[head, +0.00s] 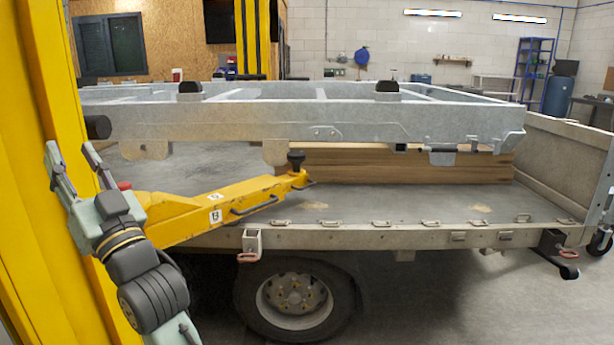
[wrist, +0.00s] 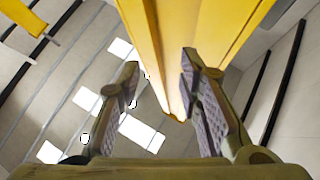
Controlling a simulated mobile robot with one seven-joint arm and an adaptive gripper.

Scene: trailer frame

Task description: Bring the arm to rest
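My gripper (head: 77,168) is at the left of the head view, with its fingers pointing up and my arm coming in from below. It is beside a yellow lift post (head: 62,90). In the wrist view my gripper (wrist: 170,100) has its two padded fingers spread apart, with nothing held between them. The yellow post (wrist: 180,50) rises behind the fingers in that view. Whether the fingers touch the post cannot be told.
A galvanised trailer frame (head: 230,121) rests on a yellow lift arm (head: 200,215) above a flatbed trailer (head: 390,238) with a wheel (head: 293,298). Wooden boards (head: 400,165) lie on the bed. A blue shelf (head: 532,72) stands far right. Floor is open at front right.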

